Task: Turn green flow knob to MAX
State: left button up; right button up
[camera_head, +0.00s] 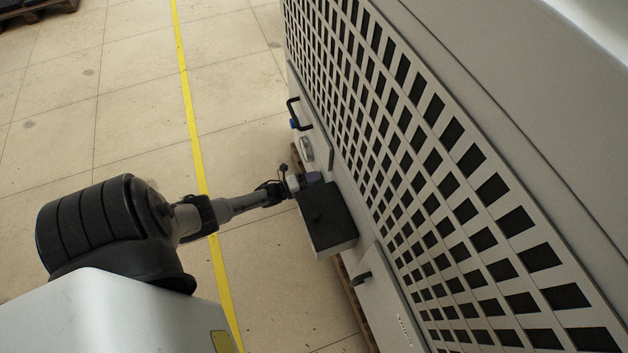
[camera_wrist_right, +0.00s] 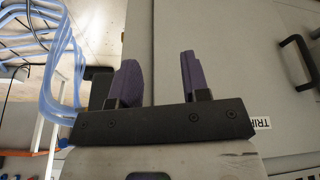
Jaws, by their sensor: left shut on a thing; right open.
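My left gripper (camera_head: 302,182) reaches the side of the large grey machine (camera_head: 318,150), just above a dark-topped box in the picture. It is shut on a small part at the panel, which I take to be the green flow knob. The gripper and the box hide that part, so its colour, its pointer and the MAX mark do not show. My right gripper (camera_wrist_right: 159,62) is open, with two purple fingers and nothing between them. A plain grey panel lies behind them. The right gripper is not in the head view.
The box (camera_head: 326,216) juts out from the machine close to my left gripper. Black handles (camera_head: 361,278) stick out from the panels. In the right wrist view, pale blue hoses (camera_wrist_right: 62,80) hang at the left.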

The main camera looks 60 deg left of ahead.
pick_arm(q)
jog(key=o, duration=0.9)
jog(key=shift+s+a+p, duration=0.3)
jog(key=shift+s+p, duration=0.2)
jog(key=shift+s, duration=1.8)
jog(key=shift+s+a+p, duration=0.35)
jog(key=shift+s+p, duration=0.2)
jog(key=shift+s, duration=1.7)
jog(key=shift+s+a+p, duration=0.3)
jog(key=shift+s+p, duration=0.2)
jog(key=shift+s, duration=1.8)
